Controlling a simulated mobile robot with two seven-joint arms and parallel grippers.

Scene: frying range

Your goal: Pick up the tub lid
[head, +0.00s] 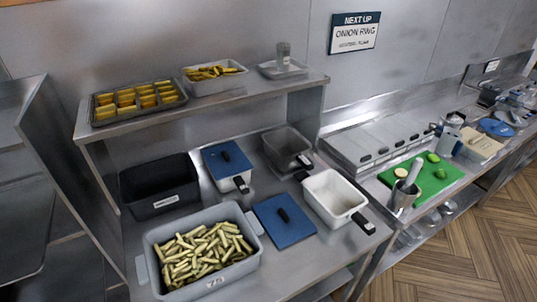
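A flat blue square lid (299,228) with a dark bar handle lies on the steel counter, just right of the large grey tub. A second blue lid (213,167) with a dark handle sits on a white container behind it. The large grey tub (208,287) is uncovered and full of pale green-yellow sticks. I cannot tell from the picture alone which blue lid is the tub lid. Neither of my grippers shows in the head view.
A white pan (335,203) with a dark handle stands close right of the front lid. A black bin (156,205) and a metal pan (287,146) stand behind. A steel shelf (230,98) with trays overhangs the back. A green board (437,181) lies farther right.

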